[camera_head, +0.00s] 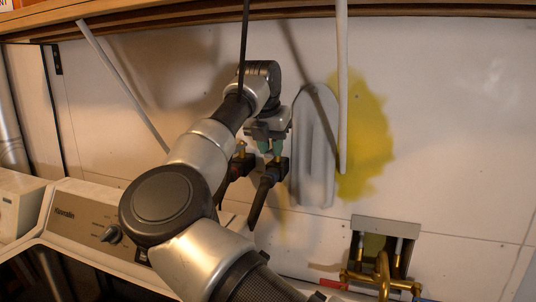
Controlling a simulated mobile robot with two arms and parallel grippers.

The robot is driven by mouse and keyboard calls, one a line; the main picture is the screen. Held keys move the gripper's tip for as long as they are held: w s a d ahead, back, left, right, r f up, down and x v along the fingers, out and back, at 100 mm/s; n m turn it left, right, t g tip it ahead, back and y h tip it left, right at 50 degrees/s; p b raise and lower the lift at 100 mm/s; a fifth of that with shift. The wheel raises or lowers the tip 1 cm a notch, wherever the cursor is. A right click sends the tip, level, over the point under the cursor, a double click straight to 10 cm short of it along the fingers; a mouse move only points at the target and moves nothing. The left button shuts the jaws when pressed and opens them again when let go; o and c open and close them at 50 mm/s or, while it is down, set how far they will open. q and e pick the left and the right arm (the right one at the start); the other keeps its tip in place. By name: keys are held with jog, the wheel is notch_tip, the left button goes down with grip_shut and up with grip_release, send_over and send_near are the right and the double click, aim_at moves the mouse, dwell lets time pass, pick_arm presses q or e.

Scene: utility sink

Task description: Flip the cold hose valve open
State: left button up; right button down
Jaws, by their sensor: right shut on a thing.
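Two hose valves with black hoses are on the back wall, side by side, partly behind my arm. The left one (241,160) has a brass-coloured part at its top. The right one (274,174) has a black hose running down and left. No marking shows which valve is cold. My left gripper is out of view.
A washing machine panel (84,222) with a knob is at lower left. A brass faucet (382,276) sits before a wall recess at lower right. A grey moulded panel (314,150) and a pale vertical pipe (342,90) are right of my gripper. A wooden shelf (170,12) runs above.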

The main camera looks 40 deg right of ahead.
jog(key=shift+s+d+r+n, duration=0.1)
jog(key=shift+r+n, duration=0.1)
jog(key=shift+n, duration=0.2)
jog(key=c, duration=1)
grip_release()
jog(key=shift+f, duration=0.1)
jog(key=shift+o, duration=0.2)
jog(key=v, duration=1.1)
jog(key=shift+s+b, duration=0.2)
jog(key=shift+b, duration=0.2)
jog(key=shift+f, duration=0.15)
